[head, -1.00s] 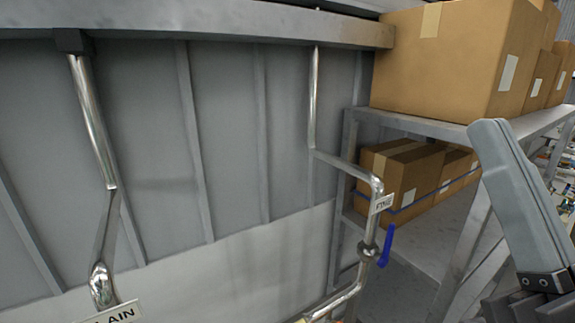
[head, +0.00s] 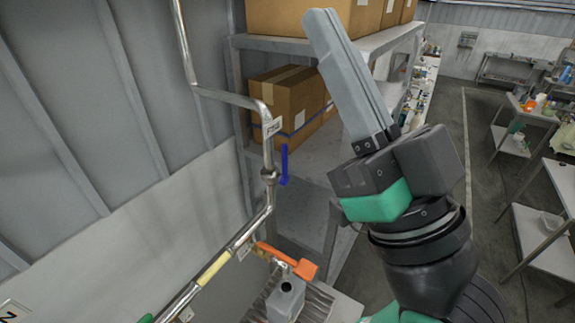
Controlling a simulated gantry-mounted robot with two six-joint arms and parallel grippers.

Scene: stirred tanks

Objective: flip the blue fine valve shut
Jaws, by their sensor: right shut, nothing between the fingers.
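The blue fine valve handle (head: 284,165) is on the thin metal pipe (head: 269,150), at the middle of the head view. The handle hangs roughly upright along the right side of the pipe. A white tag (head: 272,127) reading "FINE" sits just above it. My right gripper (head: 322,22) is up and to the right of the handle, pointing upward, with its fingers shut together and empty. It is clear of the valve. My left gripper is not in view.
An orange lever (head: 285,260) sits lower on the pipework, above a grey container (head: 286,299). A shelf (head: 330,52) with cardboard boxes (head: 275,90) stands behind the pipe. Tables (head: 545,225) and open floor (head: 478,130) lie to the right.

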